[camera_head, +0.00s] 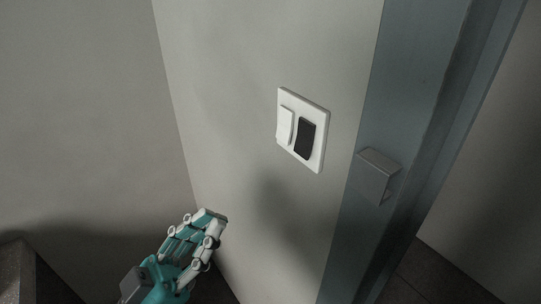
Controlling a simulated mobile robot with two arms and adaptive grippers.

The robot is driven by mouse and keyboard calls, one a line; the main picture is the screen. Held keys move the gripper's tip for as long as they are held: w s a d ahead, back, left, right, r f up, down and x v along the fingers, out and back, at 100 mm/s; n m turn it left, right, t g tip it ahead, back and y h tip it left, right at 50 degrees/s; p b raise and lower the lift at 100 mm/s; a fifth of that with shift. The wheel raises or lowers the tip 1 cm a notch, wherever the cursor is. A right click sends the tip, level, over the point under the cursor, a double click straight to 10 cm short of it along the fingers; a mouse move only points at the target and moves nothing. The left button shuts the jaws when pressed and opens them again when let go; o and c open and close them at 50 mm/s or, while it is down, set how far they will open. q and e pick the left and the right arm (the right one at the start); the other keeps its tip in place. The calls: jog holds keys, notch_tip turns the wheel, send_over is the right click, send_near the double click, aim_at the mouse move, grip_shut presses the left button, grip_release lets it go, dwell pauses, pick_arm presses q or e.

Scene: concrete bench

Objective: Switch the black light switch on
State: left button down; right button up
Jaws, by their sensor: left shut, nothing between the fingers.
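The black light switch (305,139) is a dark rocker on the right half of a white wall plate (318,158). A white rocker (285,125) sits to its left on the same plate. The plate is on a pale wall. My left gripper (214,219) is in the lower middle of the view, below and to the left of the plate. It is shut and empty, apart from the switch. My right gripper is not in the view.
A blue-grey door frame (400,110) runs down the right, with a grey metal box-like fitting (376,178) on it. A wall corner lies left of the plate. A dark block (30,275) shows at the bottom left. The space between gripper and plate is clear.

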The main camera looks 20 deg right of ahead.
aim_at(306, 137)
pick_arm(q)
jog(key=shift+d, duration=0.1)
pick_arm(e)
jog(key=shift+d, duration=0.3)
pick_arm(q)
jog(key=shift+r, duration=0.1)
jog(key=p+x, duration=0.2)
jog(key=x, duration=0.2)
jog(key=d+f+p+x, duration=0.1)
jog(key=p+x, duration=0.1)
jog(key=x, duration=0.2)
jog(key=f+p+x, duration=0.1)
jog(key=p+x, duration=0.1)
jog(key=x, duration=0.2)
jog(key=shift+w+d+p, duration=0.4)
jog(key=shift+w+d, duration=0.05)
jog(key=shift+d, duration=0.15)
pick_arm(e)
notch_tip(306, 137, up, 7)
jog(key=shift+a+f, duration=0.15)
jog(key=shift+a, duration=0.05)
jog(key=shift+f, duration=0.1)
